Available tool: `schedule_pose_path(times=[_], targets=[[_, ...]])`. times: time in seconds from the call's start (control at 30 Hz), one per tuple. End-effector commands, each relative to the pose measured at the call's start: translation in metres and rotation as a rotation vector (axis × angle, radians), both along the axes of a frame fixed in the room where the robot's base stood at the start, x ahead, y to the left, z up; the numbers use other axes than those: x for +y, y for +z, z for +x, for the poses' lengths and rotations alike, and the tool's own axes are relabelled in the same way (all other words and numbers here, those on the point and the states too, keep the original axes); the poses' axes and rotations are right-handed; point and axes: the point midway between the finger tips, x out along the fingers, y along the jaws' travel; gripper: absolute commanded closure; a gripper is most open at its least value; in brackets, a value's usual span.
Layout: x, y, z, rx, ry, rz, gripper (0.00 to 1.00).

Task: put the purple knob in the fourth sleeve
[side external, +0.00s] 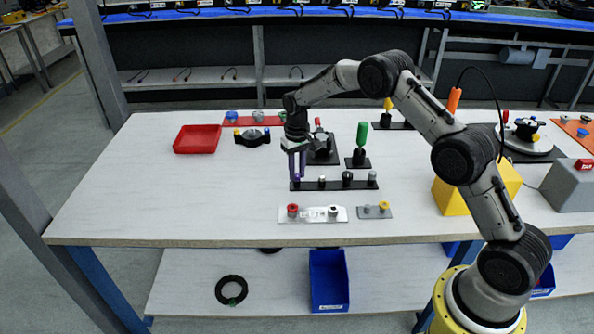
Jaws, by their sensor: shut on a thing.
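My gripper (297,166) points down over the left end of a long black strip (335,186) and is shut on the purple knob (297,174). The fingers cover part of the knob, and its lower end is close to the strip. I cannot tell whether it touches the strip or is inside a holder there. Small upright grey and black cylinders stand along the strip, at its middle (322,182), right of middle (347,177) and right end (372,178). Which of these is the fourth sleeve is not marked.
A white plate (312,220) with a red knob and a small grey plate (374,213) lie in front. Behind stand a green-handled piece (362,134) and a black block (324,155). A red tray (198,138) sits back left.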

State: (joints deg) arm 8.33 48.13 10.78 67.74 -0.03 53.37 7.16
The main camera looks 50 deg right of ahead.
Motion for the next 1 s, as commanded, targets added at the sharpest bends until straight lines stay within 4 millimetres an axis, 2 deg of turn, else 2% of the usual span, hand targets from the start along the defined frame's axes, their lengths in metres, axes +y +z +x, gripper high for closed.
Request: schedule_pose_path(times=[0.63, 0.67, 0.7, 1.0], targets=[[0.0, -0.0017, 0.0003, -0.001, 0.0, 0.0, 1.0], [0.0, -0.0017, 0.0003, -0.001, 0.0, 0.0, 0.73], [-0.0001, -0.0017, 0.0003, -0.001, 0.0, 0.0, 0.66], [0.0, -0.0018, 0.0002, -0.001, 0.0, 0.0, 0.65]])
